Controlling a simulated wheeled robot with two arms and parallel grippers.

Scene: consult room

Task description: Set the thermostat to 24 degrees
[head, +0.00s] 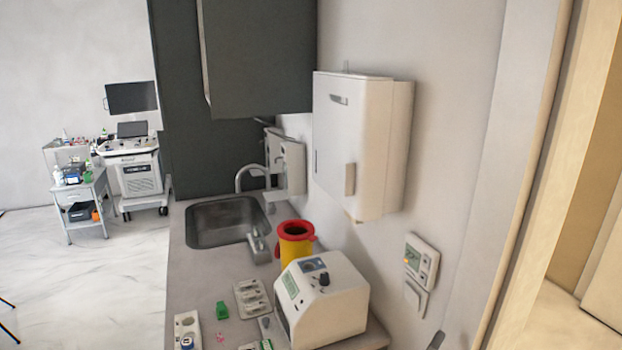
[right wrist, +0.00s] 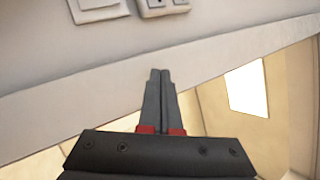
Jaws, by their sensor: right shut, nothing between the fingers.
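The thermostat (head: 421,261) is a white wall unit on the right wall, with a small yellow-green display and buttons. Its reading is too small to make out. A plain white switch plate (head: 415,298) sits just below it. In the right wrist view, the edge of a white unit with dark buttons, which looks like the thermostat (right wrist: 163,7), is cut off at the top. My right gripper (right wrist: 160,72) is shut and empty, its dark fingertips apart from that unit. In the head view only a dark bit of it (head: 437,341) shows, below the switch plate. My left gripper is out of view.
A white tabletop device (head: 330,305) stands on the counter left of the thermostat, with a yellow and red bin (head: 295,245) behind it. A white dispenser (head: 360,145) juts from the wall above. A door frame (head: 520,200) is at the right.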

